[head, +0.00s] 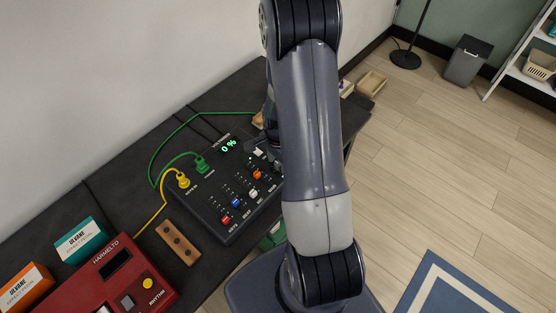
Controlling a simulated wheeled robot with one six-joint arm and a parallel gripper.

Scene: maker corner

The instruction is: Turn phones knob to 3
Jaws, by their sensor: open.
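A black mixer (213,208) lies on the dark bench, with a lit green display (229,146) reading "0 %". Coloured knobs run along its front: red (226,219), blue (236,202), white (254,191) and orange (257,174). A pale control (259,153) sits farther back. Most labels are too small to read, so I cannot tell which knob is the phones knob or its setting. My arm covers the mixer's right end. A dark sliver of my open gripper (273,149) shows at the arm's left edge, by that end; its fingertips are mostly hidden.
Yellow (183,180) and green (201,165) plugs with cables stand at the mixer's back. A wooden block with holes (178,242), a red rhythm machine (122,277), and teal (81,241) and orange (25,288) boxes lie left. Open floor is right.

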